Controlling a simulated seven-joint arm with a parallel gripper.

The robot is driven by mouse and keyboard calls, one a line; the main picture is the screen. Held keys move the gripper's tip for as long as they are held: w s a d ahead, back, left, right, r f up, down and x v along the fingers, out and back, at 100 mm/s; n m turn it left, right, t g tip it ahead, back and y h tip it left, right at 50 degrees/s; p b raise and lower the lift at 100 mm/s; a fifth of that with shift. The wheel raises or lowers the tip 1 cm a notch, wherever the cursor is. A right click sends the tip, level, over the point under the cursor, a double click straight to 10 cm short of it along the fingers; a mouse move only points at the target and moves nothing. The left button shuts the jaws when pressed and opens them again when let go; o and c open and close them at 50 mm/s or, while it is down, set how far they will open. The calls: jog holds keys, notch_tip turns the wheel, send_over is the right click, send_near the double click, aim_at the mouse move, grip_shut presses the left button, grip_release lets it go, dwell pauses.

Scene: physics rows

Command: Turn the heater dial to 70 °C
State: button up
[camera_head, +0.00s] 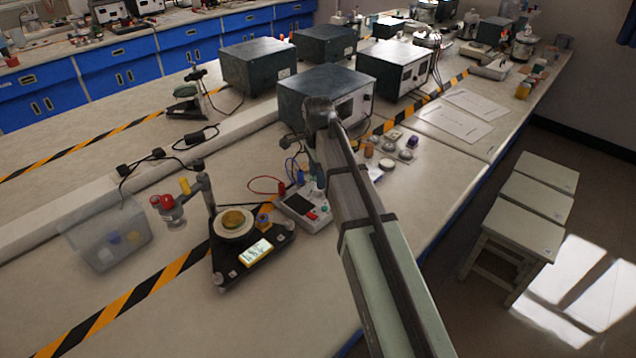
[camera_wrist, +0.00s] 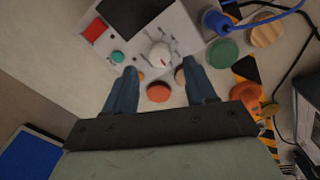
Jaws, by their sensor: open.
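The heater dial (camera_wrist: 159,55) is a round white knob with a small red mark, set in a white panel with dark tick lines around it. Its numbers are too small to read. My gripper (camera_wrist: 159,68) is open, with its two blue fingers spread on the left and right near the dial. I cannot tell whether they touch it. The white box (camera_wrist: 183,14) that carries the dial also has a black panel, a red square and a teal button. In the head view a white box with a red patch (camera_head: 309,213) stands beside my arm, which hides part of it.
A blue plug with a cable (camera_wrist: 218,22) and green and orange round pieces lie near the box. In the head view, a black stand with a yellow display (camera_head: 256,252) is to the left, and a clear bin (camera_head: 112,240) is farther left. Dark instrument boxes (camera_head: 322,92) stand behind.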

notch_tip(320, 180, up, 9)
jog(key=shift+r, duration=0.2)
dwell(0.3)
notch_tip(320, 180, down, 14)
jog(key=n, duration=1.2)
dwell(0.7)
jog(key=shift+c, duration=0.5)
grip_shut()
jog(key=shift+n, duration=0.8)
